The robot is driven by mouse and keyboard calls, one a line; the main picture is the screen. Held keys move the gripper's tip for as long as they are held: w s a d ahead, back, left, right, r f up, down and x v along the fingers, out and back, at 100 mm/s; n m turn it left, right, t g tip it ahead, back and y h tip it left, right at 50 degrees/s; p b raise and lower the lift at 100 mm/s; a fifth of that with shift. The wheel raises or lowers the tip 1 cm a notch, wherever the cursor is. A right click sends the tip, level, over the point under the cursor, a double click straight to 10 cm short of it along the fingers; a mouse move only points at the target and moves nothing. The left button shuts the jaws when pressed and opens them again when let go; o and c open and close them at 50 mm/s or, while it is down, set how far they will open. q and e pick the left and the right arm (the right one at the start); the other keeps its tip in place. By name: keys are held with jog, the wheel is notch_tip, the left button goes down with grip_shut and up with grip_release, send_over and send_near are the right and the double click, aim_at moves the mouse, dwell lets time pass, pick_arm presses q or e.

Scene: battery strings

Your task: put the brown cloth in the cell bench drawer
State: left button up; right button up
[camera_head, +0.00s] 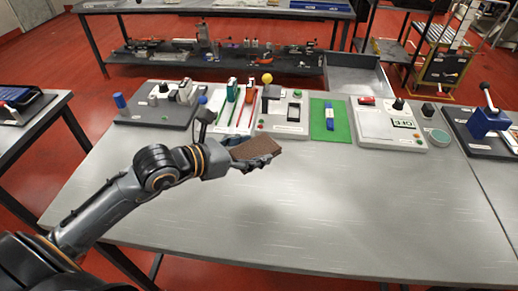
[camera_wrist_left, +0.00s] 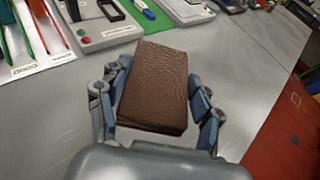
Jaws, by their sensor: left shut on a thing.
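The brown cloth (camera_head: 256,148) is a folded, leathery-looking block. My left gripper (camera_head: 252,158) is shut on it and holds it above the middle of the grey table. In the left wrist view the cloth (camera_wrist_left: 156,85) sits between the two blue-grey fingers (camera_wrist_left: 158,98), with one finger at each side. An open-topped grey drawer (camera_head: 358,82) shows beyond the table's far edge, right of centre. It looks pulled out and empty, but its front part is hidden by the table items. My right gripper is not in view.
The table (camera_head: 300,220) is bare in front. Along its far edge stand a grey fixture (camera_head: 160,108), a panel with coloured handles (camera_head: 232,105), a green mat (camera_head: 330,120), a meter panel (camera_head: 388,125) and a blue vise-like device (camera_head: 487,122). A shelved bench stands behind.

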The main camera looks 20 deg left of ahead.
aim_at(254, 138)
pick_arm(q)
jog(key=w+f, duration=0.1)
jog(key=w, duration=0.1)
jog(key=w+a+p, duration=0.1)
jog(key=w, duration=0.1)
jog(key=w+a+f, duration=0.1)
jog(key=w, duration=0.1)
jog(key=shift+w+a+f, duration=0.2)
jog(key=shift+w+f, duration=0.1)
jog(key=shift+f, duration=0.05)
jog(key=w+f, duration=0.2)
jog(key=f, duration=0.1)
jog(key=w+a+f, duration=0.1)
jog(key=f, duration=0.1)
jog(key=shift+w+f, duration=0.1)
jog(key=shift+w, duration=0.2)
jog(key=shift+w+a+f, duration=0.1)
jog(key=shift+w+f, duration=0.05)
jog(key=shift+f, duration=0.05)
jog(key=f, duration=0.3)
jog(key=shift+w+a+p, duration=0.1)
jog(key=shift+w+p, duration=0.1)
jog(key=shift+p, duration=0.15)
jog(key=shift+f, duration=0.25)
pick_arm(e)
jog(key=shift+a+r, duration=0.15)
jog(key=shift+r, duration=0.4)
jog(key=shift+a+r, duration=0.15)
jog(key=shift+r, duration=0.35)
